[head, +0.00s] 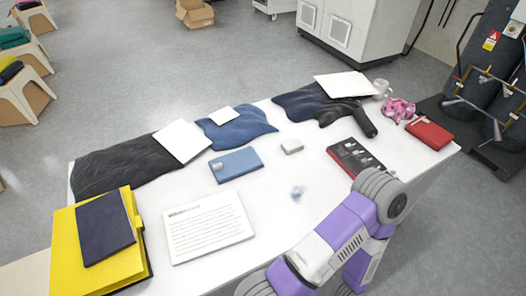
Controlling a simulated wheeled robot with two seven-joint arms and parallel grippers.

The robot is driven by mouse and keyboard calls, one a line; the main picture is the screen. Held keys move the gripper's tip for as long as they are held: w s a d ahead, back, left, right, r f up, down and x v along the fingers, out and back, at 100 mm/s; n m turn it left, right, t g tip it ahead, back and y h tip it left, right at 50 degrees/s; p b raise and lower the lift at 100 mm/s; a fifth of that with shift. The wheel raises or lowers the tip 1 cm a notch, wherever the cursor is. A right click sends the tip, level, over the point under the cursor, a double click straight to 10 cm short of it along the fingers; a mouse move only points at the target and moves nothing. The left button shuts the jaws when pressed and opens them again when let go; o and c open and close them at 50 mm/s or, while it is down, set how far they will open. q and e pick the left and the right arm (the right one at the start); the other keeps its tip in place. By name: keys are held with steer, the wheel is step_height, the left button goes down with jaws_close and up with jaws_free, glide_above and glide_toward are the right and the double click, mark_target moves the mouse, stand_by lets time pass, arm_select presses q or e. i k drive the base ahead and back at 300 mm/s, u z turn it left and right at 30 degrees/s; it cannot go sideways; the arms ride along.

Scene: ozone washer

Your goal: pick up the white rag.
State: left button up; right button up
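I cannot tell for sure which item is the white rag. Flat white pieces show in the head view: one (182,141) lies partly on a black cloth at the left, a small one (224,115) lies on a blue cloth, and one (345,84) lies partly on a dark cloth at the far end. All lie on the white table (262,180). My purple and white arm shows at the lower right, bent over the table's near edge. Neither gripper shows.
A yellow folder with a dark notebook (106,228), a printed white sheet (208,226), a blue box (236,165), a small whitish block (292,146), a black case (355,157), a red case (430,133), a pink patterned item (398,110) and a mug (382,88) occupy the table. Its middle is fairly clear.

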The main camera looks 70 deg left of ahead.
mark_target(294, 146)
steer(key=z, duration=0.05)
steer(key=k, duration=0.05)
steer(key=u, duration=1.25)
